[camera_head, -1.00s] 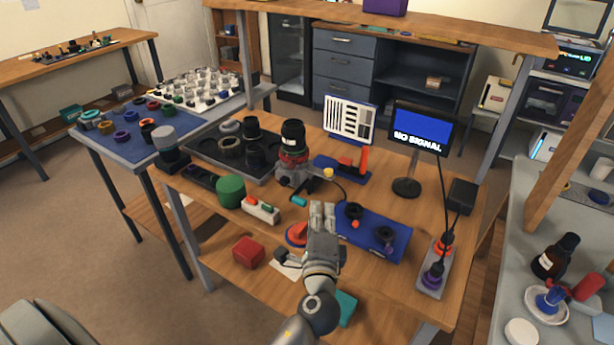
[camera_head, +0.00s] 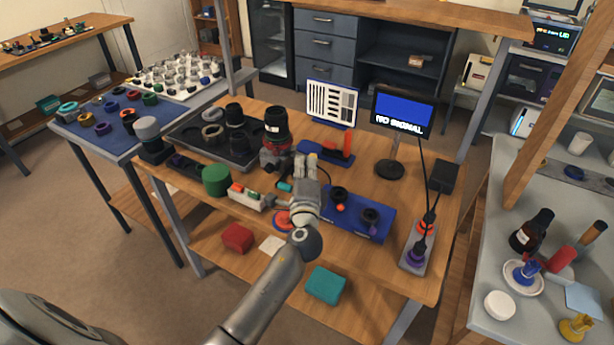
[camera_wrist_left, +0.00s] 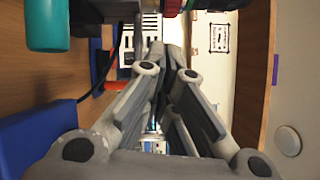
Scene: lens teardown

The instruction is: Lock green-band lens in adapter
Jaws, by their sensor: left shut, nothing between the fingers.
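A black lens with a light label (camera_head: 276,122) stands upright on a red-ringed mount (camera_head: 276,150) on the wooden bench. I cannot make out a green band on it in the head view. A red and green edge (camera_wrist_left: 172,6) shows at the top of the left wrist view. My left gripper (camera_head: 306,162) is just right of the mount and in front of it, pointing toward the back. Its fingers (camera_wrist_left: 165,52) are closed together and empty. I cannot tell whether they touch the mount. My right gripper is out of view.
A small teal cylinder (camera_head: 285,187) lies left of my gripper. A blue board (camera_head: 342,222) with dark fittings lies to the right. A dark tray (camera_head: 190,133) of lens parts, a green cylinder (camera_head: 216,180) and a monitor (camera_head: 403,112) stand around.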

